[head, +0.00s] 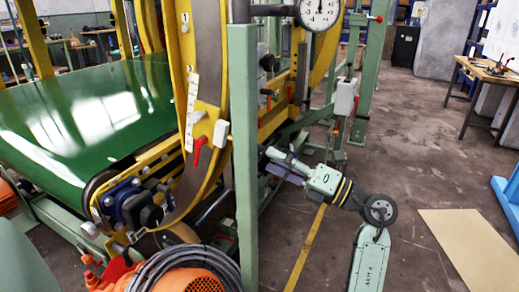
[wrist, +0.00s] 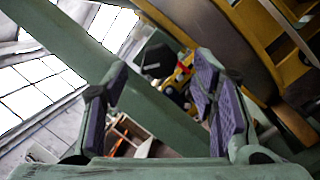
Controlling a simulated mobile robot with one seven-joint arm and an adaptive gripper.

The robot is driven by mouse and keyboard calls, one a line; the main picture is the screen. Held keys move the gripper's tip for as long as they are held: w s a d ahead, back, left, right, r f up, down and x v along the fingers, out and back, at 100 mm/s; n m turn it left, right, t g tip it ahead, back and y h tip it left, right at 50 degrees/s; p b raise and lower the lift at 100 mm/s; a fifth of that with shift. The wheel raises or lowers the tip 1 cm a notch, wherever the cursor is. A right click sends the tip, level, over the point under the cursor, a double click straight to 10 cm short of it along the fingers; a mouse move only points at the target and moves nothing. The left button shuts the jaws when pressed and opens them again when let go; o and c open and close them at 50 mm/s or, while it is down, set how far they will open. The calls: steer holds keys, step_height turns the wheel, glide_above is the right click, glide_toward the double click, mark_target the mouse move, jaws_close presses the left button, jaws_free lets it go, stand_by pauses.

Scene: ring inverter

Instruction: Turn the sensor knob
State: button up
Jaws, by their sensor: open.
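My gripper (head: 280,165) is in the head view, right of the green upright post and low beside the yellow ring frame. In the wrist view its purple-padded fingers (wrist: 160,80) are spread apart with nothing between them. A dark rounded knob-like part (wrist: 158,58) shows beyond the fingertips, apart from them, by a slanting green beam. I cannot tell for sure that it is the sensor knob. In the head view a small dark part (head: 268,62) sits just right of the post, and a red handle (head: 199,148) is on the yellow frame.
A green conveyor belt (head: 90,110) fills the left. The green post (head: 243,150) stands close beside my gripper. An orange motor (head: 190,281) and grey hose coil are at the front. A dial gauge (head: 319,12) hangs above. The floor (head: 430,150) to the right is mostly clear.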

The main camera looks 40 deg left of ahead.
mark_target(262, 153)
steer(key=x, duration=0.5)
steer(key=shift+p, duration=0.3)
steer(key=c, duration=1.1)
